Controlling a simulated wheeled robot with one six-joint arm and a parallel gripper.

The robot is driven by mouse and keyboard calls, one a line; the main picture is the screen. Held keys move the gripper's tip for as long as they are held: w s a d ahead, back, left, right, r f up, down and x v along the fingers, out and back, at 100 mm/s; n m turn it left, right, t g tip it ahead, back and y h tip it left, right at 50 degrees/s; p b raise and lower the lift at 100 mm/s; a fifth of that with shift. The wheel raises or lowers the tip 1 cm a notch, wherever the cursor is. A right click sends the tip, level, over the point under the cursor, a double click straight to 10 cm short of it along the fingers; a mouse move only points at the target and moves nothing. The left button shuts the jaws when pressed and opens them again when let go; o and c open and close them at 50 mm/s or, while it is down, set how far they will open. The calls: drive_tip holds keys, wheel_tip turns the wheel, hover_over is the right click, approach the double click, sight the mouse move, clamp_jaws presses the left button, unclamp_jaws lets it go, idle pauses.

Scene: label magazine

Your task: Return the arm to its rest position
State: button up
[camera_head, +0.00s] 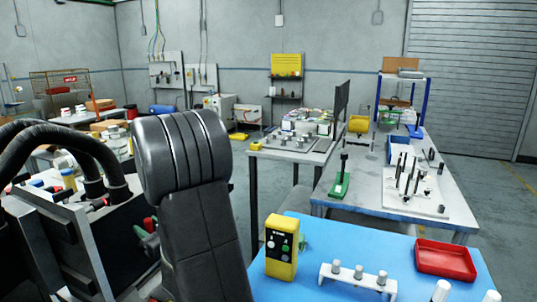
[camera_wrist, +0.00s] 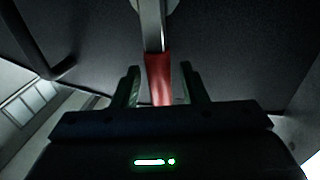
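My gripper (camera_wrist: 160,80) shows in the wrist view with its two fingers apart. A red piece (camera_wrist: 158,72) on a grey metal bar (camera_wrist: 152,25) lies between or just beyond the fingers, with a visible gap on each side. I cannot tell what this piece belongs to. Dark surfaces fill most of the view behind it. In the head view my black arm stands folded close to the camera, left of centre, and I cannot make out the gripper there.
A blue-topped table (camera_head: 330,262) is at front right, with a yellow device (camera_head: 282,247), a white stand (camera_head: 357,280) and a red tray (camera_head: 445,260). A grey table (camera_head: 370,185) with a green-based tool (camera_head: 341,180) stands behind it. Floor shows at far right.

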drive_tip(key=shift+f, duration=0.1)
drive_tip(key=shift+s+d+b, duration=0.2)
drive_tip(key=shift+b, duration=0.25)
drive_tip(key=b+v, duration=0.2)
drive_tip(key=v, duration=1.1)
drive_tip(key=p+x, duration=0.1)
drive_tip(key=x, duration=0.3)
drive_tip(key=p+x, duration=0.1)
drive_tip(key=x, duration=0.4)
drive_tip(key=p+x, duration=0.1)
drive_tip(key=x, duration=0.3)
drive_tip(key=shift+w+a+r, duration=0.25)
drive_tip(key=shift+a+r, duration=0.05)
drive_tip(key=p, duration=0.2)
drive_tip(key=shift+w+d+m+p, duration=0.25)
drive_tip(key=shift+m+p, duration=0.15)
drive_tip(key=shift+w+f+m+p, duration=0.15)
drive_tip(key=shift+m+p, duration=0.15)
drive_tip(key=shift+p, duration=0.35)
drive_tip(key=shift+f, duration=0.1)
